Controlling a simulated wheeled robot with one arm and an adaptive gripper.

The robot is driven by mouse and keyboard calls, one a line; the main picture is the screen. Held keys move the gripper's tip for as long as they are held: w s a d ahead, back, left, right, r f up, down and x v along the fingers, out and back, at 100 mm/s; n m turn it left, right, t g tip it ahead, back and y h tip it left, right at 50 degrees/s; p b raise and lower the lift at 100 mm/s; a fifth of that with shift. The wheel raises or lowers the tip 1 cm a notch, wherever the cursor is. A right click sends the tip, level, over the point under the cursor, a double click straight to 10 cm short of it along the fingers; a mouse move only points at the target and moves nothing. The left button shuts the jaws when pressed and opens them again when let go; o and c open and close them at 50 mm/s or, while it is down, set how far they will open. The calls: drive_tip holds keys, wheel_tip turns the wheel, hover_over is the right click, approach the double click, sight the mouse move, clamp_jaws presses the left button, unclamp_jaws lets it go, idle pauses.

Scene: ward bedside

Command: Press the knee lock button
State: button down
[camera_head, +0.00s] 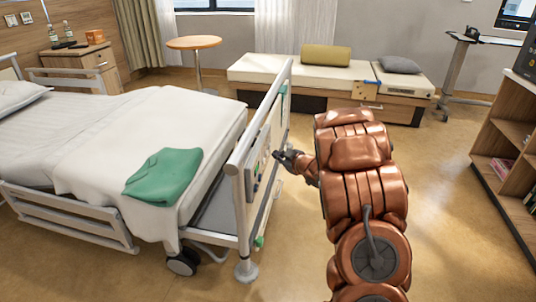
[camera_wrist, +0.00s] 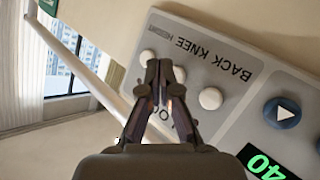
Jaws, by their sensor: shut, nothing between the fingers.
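A grey control panel (camera_wrist: 235,70) with BACK and KNEE lettering fills the right of the wrist view, tilted and upside down. It sits on the bed's footboard in the head view (camera_head: 257,162). A row of white round buttons runs below the lettering: one beside BACK (camera_wrist: 210,98), one beside KNEE (camera_wrist: 179,74), partly hidden by the fingers, and one further left (camera_wrist: 148,57). LOCK lettering is partly covered. My gripper (camera_wrist: 159,66) is shut and empty, its tips overlapping the row between the KNEE-side and left buttons. I cannot tell whether they touch the panel.
A blue button with a triangle (camera_wrist: 282,113) and a green display reading 40 (camera_wrist: 265,163) are on the panel's right. The bed (camera_head: 90,125) bears a green folded cloth (camera_head: 164,176). A bookshelf (camera_head: 508,145) stands right; the floor between is clear.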

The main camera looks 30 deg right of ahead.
drive_tip(key=shift+w+a, duration=0.55)
drive_tip(key=shift+a, duration=0.1)
idle(1.4)
drive_tip(key=shift+s+d+p, duration=0.55)
drive_tip(key=shift+d+p, duration=0.05)
drive_tip(key=shift+d, duration=0.05)
idle(0.3)
drive_tip(key=shift+s+d+p, duration=1.1)
drive_tip(key=shift+s+d, duration=0.55)
drive_tip(key=shift+d, duration=0.25)
